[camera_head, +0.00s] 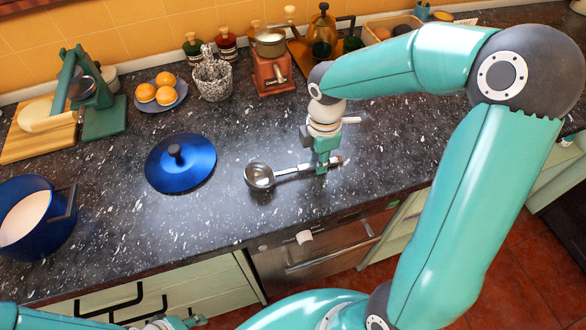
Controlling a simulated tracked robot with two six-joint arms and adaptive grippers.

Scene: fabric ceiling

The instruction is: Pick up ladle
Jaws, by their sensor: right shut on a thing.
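A metal ladle (261,177) with a round bowl lies along the dark speckled countertop (240,230), its handle pointing right. My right gripper (322,167) comes down from above and is shut on the ladle's handle, near its right end. I cannot tell whether the ladle touches the counter or is just above it. My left gripper (180,323) shows only in part at the bottom edge, below the counter front, and its jaws are not clear.
A blue lid (180,165) lies left of the ladle, and a blue pot (38,225) stands at far left. The counter in front of the ladle is clear.

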